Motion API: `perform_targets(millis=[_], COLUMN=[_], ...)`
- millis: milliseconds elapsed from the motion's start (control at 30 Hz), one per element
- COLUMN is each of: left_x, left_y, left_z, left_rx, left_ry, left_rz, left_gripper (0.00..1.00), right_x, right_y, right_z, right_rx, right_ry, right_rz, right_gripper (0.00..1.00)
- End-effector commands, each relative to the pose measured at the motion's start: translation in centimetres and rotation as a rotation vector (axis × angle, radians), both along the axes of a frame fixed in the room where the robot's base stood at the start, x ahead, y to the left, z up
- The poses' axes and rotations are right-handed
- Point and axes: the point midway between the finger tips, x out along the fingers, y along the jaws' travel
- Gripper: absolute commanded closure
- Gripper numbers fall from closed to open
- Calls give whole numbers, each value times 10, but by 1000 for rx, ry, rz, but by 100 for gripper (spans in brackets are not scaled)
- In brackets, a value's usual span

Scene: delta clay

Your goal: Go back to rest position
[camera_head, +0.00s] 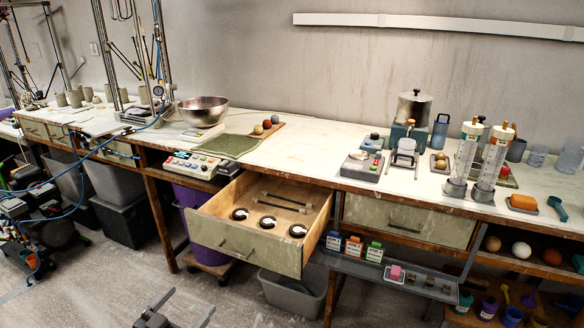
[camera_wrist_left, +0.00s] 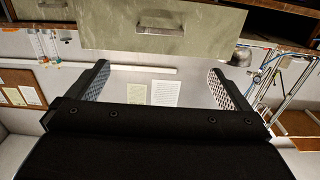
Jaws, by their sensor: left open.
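My left gripper (camera_head: 187,304) shows at the bottom edge of the head view, in front of the bench and low over the floor. Its two fingers are apart with nothing between them. In the left wrist view the same gripper (camera_wrist_left: 160,88) has its dark, textured fingers spread wide and empty. A green drawer front with a handle (camera_wrist_left: 160,30) shows beyond the fingers at the top of that view. My right gripper is in neither view.
A grey bin (camera_head: 292,295) stands beneath. Floor (camera_head: 100,290) left of the gripper is clear.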

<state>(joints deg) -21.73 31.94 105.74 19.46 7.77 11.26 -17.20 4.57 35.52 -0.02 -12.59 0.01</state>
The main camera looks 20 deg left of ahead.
Motion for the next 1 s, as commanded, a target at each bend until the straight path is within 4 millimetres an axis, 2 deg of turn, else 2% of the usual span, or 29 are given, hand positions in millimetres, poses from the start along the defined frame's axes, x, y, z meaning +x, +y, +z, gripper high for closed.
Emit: perform_targets(millis=[133, 233, 267, 367, 400, 467, 500, 633, 700, 767, 800, 900, 1000], left_x=[-1, -4, -7, -23, -33, -51, -65, -118, -152, -184, -206, -259, -305], left_y=[4, 15, 19, 33, 37, 40, 40, 31, 20, 7, -4, -32, -58], left_z=[-10, -41, -56, -115, -141, -179, -203, -278, -314, -342, -359, -392, -412], left_rx=[3, 16, 19, 36, 44, 52, 58, 72, 76, 80, 82, 84, 88], left_ry=[24, 96, 130, 272, 337, 437, 503, 724, 847, 953, 1022, 1184, 1315], left_rz=[15, 59, 77, 144, 169, 202, 219, 258, 266, 266, 262, 241, 213], left_gripper=[0, 0, 0, 0, 0, 0, 0, 0, 0, 0, 0, 0, 0], right_x=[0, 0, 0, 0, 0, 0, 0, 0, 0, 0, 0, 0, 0], right_y=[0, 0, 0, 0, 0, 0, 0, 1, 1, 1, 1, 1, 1], right_z=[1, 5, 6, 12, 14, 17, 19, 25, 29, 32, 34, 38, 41], right_rx=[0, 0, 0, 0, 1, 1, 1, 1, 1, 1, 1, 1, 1], right_ry=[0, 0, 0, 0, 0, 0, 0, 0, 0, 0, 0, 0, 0], right_rz=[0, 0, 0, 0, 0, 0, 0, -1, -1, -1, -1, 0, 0], right_gripper=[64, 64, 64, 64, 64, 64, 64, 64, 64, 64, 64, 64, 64])
